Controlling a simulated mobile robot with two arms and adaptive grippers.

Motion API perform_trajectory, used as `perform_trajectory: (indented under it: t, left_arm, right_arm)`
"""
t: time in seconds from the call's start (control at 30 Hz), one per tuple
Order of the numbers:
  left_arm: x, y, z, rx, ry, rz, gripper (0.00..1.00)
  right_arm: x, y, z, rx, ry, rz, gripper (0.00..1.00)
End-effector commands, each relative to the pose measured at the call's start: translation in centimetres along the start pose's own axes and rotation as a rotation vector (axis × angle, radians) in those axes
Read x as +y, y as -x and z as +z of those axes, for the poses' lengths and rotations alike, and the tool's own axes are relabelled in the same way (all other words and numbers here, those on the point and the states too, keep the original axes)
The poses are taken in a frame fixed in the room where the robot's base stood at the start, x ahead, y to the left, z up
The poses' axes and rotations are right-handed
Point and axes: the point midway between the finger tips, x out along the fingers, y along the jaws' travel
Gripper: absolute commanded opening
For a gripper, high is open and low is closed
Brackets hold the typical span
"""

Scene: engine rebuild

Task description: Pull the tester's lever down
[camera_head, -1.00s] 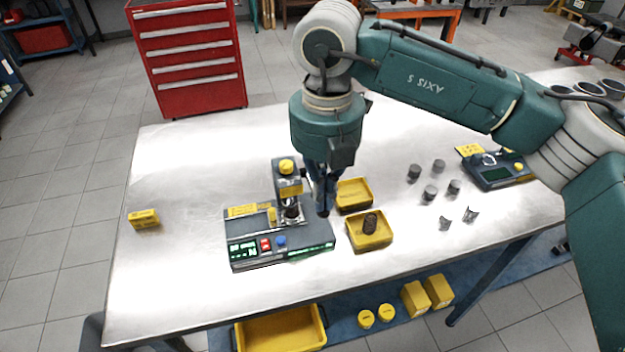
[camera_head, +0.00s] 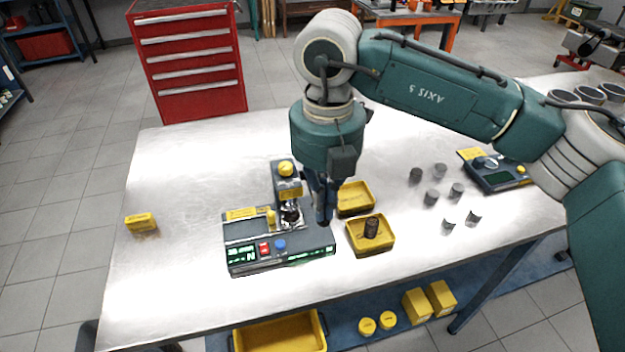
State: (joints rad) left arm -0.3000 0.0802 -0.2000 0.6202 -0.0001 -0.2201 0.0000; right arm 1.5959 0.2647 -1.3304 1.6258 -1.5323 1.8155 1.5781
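The tester (camera_head: 280,255) stands on the metal table, a dark base with green displays, a red switch and a blue button. Its upright column carries a yellow knob (camera_head: 286,169) on top. A small dark part sits under its head. I cannot clearly make out the lever; it may be hidden by the gripper at the column's right side. My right gripper (camera_head: 325,218) points down just right of the column, close to it; whether it touches is unclear. Its fingers are dark and too small to judge their opening. My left gripper is not in view.
Two yellow trays (camera_head: 389,247) stand right of the tester; the nearer holds a dark cylinder (camera_head: 371,227). Several grey cylinders and shells (camera_head: 432,197) lie farther right, near a second device (camera_head: 497,172). A yellow box (camera_head: 140,221) lies left.

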Motion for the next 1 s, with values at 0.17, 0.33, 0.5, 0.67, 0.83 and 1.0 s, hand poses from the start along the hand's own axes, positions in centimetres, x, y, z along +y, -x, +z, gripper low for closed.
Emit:
perform_trajectory:
  t: [0.17,0.33,0.5,0.67,0.83,1.0]
  left_arm:
    - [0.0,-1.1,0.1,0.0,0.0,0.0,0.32]
    - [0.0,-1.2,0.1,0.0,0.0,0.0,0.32]
    - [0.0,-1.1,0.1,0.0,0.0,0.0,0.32]
    - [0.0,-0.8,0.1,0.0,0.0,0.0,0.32]
    - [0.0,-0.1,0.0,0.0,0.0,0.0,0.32]
    - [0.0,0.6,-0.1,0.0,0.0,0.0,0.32]
  right_arm:
    - [0.0,-1.2,0.0,0.001,0.0,-0.001,0.0]
    - [0.0,-1.2,0.0,0.001,0.0,-0.001,0.0]
    - [0.0,-1.1,0.0,0.0,0.0,-0.001,0.0]
    - [0.0,-0.5,0.1,0.0,-0.001,0.0,0.0]
    - [0.1,0.8,0.1,0.0,-0.001,-0.001,0.0]
    - [0.1,2.2,0.2,0.0,-0.001,-0.001,0.0]
